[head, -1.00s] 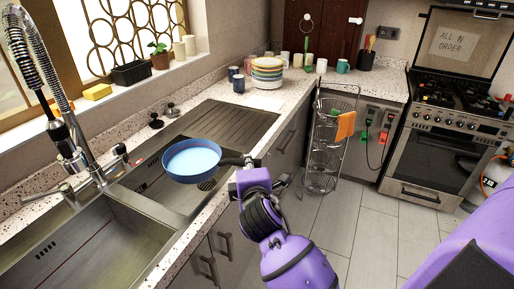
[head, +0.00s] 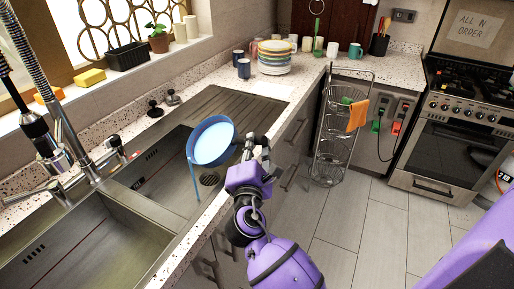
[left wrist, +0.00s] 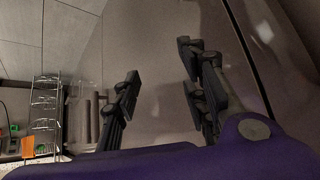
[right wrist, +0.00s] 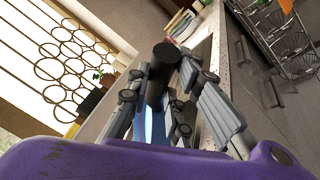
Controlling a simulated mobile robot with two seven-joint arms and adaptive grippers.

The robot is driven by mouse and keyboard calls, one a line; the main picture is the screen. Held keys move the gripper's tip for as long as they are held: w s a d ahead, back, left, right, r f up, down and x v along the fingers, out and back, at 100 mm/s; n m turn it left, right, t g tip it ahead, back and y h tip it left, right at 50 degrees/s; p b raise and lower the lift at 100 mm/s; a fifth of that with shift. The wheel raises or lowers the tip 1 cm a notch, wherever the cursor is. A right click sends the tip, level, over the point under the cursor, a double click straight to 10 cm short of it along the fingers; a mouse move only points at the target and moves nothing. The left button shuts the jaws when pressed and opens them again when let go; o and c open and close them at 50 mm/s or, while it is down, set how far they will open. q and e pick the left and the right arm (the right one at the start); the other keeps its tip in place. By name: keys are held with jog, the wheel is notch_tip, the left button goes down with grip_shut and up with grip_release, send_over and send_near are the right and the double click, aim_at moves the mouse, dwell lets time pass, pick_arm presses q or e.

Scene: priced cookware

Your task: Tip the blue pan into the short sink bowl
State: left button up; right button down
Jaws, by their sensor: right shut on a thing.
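The blue pan (head: 213,140) is held in the air over the short sink bowl (head: 168,165), the farther bowl with the drain. It is tilted, its left side low, and a thin blue stream (head: 193,178) runs from its left edge down into that bowl. My right gripper (head: 257,150) is shut on the pan's dark handle; in the right wrist view the handle (right wrist: 160,78) stands between the fingers, with a strip of blue behind it. My left gripper (left wrist: 160,88) shows only in the left wrist view, open and empty, facing a plain cabinet surface.
The larger bowl (head: 80,245) lies nearer, with the tap (head: 70,150) behind it on the left. The ribbed drainboard (head: 235,105) is clear. Stacked plates (head: 275,57) and mugs stand beyond it. A wire rack (head: 340,130) stands on the floor to the right.

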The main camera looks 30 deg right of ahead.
jog(key=a+r, duration=0.1)
jog(key=a+r+n+t, duration=0.1)
jog(key=n+b, duration=0.1)
jog(key=shift+s+a+r+t, duration=0.25)
jog(key=shift+a+r+t, duration=0.15)
jog(key=s+a+n+t+y+b, duration=0.2)
jog(key=a+n+t+y+b, duration=0.3)
jog(key=a+n, duration=1.1)
jog(key=n+t+y, duration=0.2)
jog(key=y, duration=0.2)
jog(key=shift+s+a+y, duration=0.15)
jog(key=shift+a+y, duration=0.15)
dwell(0.5)
